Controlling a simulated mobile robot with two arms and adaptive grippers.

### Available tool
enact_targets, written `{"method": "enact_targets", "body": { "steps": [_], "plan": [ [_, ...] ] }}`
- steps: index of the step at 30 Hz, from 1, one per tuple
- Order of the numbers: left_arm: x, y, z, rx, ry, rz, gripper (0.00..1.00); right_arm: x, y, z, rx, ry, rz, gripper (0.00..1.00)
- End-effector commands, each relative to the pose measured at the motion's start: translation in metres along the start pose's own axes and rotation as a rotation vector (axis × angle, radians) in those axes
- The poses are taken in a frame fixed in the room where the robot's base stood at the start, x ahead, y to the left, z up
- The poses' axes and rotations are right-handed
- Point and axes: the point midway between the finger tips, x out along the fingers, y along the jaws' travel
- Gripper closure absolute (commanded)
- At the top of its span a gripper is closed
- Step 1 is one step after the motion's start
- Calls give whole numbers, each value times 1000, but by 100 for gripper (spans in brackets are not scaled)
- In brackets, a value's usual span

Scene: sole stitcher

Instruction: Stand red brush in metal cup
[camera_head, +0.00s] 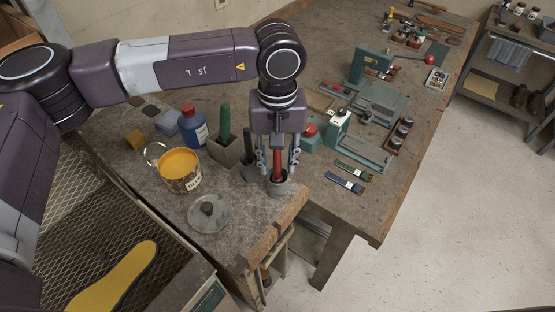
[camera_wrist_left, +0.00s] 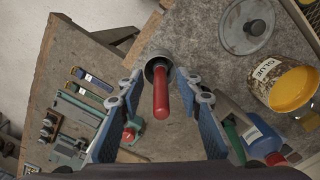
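The red brush (camera_head: 277,163) stands upright, handle up, inside the metal cup (camera_head: 279,188) near the table's front corner. The left wrist view shows the red handle (camera_wrist_left: 160,92) rising from the round cup (camera_wrist_left: 158,56); the brush's lower end is hidden inside. My left gripper (camera_head: 278,170) points down over the cup, with one finger on each side of the handle. In the left wrist view its fingers (camera_wrist_left: 158,88) are spread, with gaps between them and the handle. My right gripper is in neither view.
Left of the cup are a dark-handled item (camera_head: 248,147), a green item in a grey block (camera_head: 222,150), a blue bottle (camera_head: 192,127), an open glue can (camera_head: 181,173) and a grey lid (camera_head: 209,214). Two small strips (camera_head: 346,182) and green machinery (camera_head: 372,105) lie right.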

Motion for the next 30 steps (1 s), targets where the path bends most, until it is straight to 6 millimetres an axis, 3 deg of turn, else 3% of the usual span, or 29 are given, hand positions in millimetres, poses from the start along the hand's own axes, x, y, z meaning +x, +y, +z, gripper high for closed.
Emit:
{"method": "enact_targets", "body": {
  "steps": [5, 8, 21, 30],
  "plan": [
    [-6, 0, -1, 0, 2, 0, 67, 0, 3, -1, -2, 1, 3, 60],
    [-20, 1, -1, 0, 3, 2, 67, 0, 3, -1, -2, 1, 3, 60],
    [-105, 0, -1, 0, 3, 0, 67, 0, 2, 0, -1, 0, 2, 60],
    [-120, 0, 0, 1, -1, 0, 67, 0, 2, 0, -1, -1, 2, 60]
  ]
}}
